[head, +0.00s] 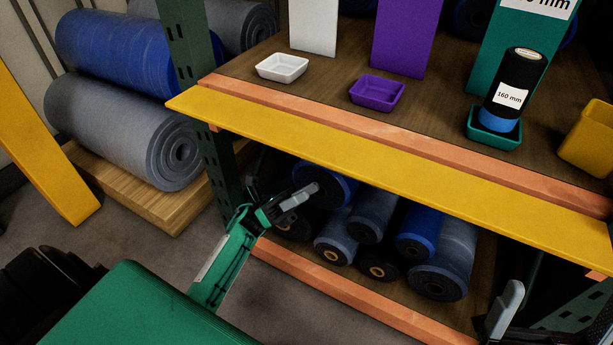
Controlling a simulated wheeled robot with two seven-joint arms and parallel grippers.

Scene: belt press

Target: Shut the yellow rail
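The yellow rail (390,158) is a long flat bar along the front of the shelf, running from upper left to lower right. It lies in front of and a little below the orange shelf beam, and its left end sticks out past the green post. My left gripper (305,192) is below the rail, apart from it, in front of the lower rolls. Its grey fingers look together, with nothing between them. My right gripper (504,308) shows only partly at the bottom right, below the rail, and its opening cannot be made out.
On the shelf (330,95) stand a white tray (282,68), a purple tray (377,93), a teal tray (494,128) holding a black roll labelled 160 mm (513,85), and a yellow bin (588,140). Several rolls (370,215) lie below. Large rolls (125,130) lie left on a wooden pallet (155,200).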

